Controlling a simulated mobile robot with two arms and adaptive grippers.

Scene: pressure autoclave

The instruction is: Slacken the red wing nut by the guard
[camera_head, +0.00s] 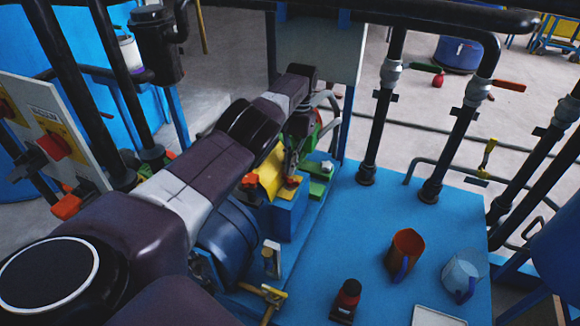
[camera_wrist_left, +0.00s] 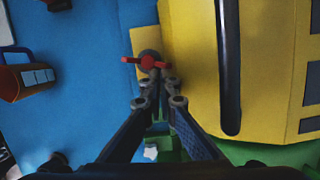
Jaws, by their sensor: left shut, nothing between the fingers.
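The red wing nut (camera_wrist_left: 147,62) sits on a grey round stud beside the yellow guard (camera_wrist_left: 272,70) in the left wrist view. In the head view the wing nut (camera_head: 291,181) is a small orange-red spot at the right of the guard (camera_head: 270,173). My left gripper (camera_wrist_left: 160,92) is shut and empty, its fingertips just below the wing nut in the wrist picture. Whether they touch it I cannot tell. In the head view my left gripper (camera_head: 290,168) points down close by the nut, partly hidden among the parts around it. My right gripper is not in view.
An orange mug (camera_head: 405,253) and a clear jug (camera_head: 461,276) stand on the blue table (camera_head: 350,235). A green part with a white star knob (camera_head: 326,166) lies close to the gripper. Black pipes (camera_head: 383,125) rise behind. The table's middle is clear.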

